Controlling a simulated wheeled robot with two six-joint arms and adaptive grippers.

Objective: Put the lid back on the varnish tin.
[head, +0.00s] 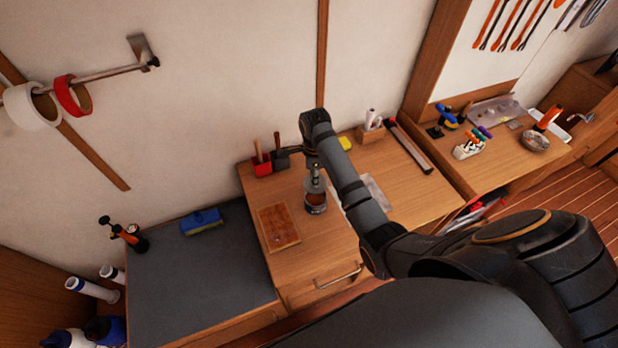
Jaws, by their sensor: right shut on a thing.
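The varnish tin (316,207) stands upright on the wooden bench top, its brown content or side showing below a grey rim. My right gripper (315,174) hangs directly over the tin, pointing down. It is shut on the pale grey lid (314,185). The lid is over the tin's mouth, roughly level; I cannot tell whether it touches the rim. My left gripper is not in view.
A wooden board (278,228) lies left of the tin. A red holder (261,167) and a dark holder (280,160) stand behind. A pale sheet (374,190) lies right of it, partly behind my arm. The grey bench top (195,275) is mostly clear.

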